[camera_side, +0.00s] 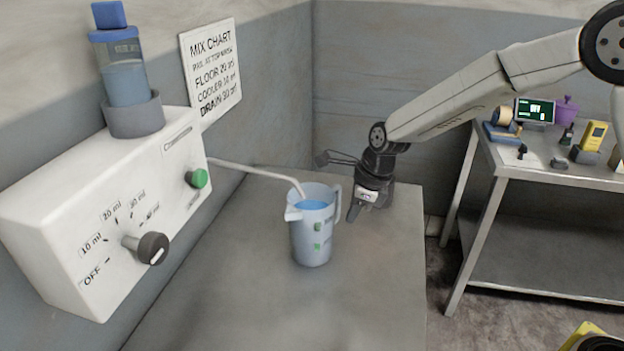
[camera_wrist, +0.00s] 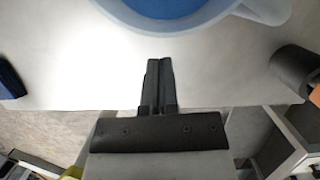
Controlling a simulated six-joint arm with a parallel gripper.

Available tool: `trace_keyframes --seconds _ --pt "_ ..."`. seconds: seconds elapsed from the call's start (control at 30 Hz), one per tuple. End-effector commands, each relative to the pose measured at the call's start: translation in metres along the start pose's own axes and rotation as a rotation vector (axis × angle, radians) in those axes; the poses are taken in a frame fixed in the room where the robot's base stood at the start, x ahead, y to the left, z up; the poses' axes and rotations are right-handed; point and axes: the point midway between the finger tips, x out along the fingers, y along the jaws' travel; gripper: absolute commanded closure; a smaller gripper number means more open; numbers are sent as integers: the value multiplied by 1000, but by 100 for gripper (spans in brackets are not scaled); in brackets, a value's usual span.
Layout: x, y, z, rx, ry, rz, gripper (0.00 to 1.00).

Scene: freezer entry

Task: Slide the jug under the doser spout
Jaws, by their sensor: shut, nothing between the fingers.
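The jug (camera_side: 313,240) is pale blue and translucent, with blue liquid inside. It stands upright on the grey table (camera_side: 370,290). The white doser (camera_side: 100,215) is on the left wall, and its thin bent spout (camera_side: 255,172) reaches to the jug; its tip appears over the jug's mouth. The wrist view shows my shut fingers (camera_wrist: 158,65) below the jug's rim (camera_wrist: 200,27). Whether they touch the jug is unclear.
The doser has a black dial (camera_side: 152,248), a green button (camera_side: 197,178) and a clear bottle (camera_side: 124,80) on top. A mix chart (camera_side: 210,65) hangs behind. A side table (camera_side: 560,178) with small items stands right. The table front is clear.

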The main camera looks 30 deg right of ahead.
Motion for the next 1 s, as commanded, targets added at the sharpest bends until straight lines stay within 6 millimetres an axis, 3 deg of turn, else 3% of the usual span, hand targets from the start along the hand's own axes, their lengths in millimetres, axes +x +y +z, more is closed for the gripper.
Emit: trace_keyframes --seconds 0.57,0.9,1.0 --pt "-21 0 2 0 -1 -2 100" --pt "-66 0 16 -1 -3 -3 100" --pt "-58 -5 12 -17 -9 -34 100"
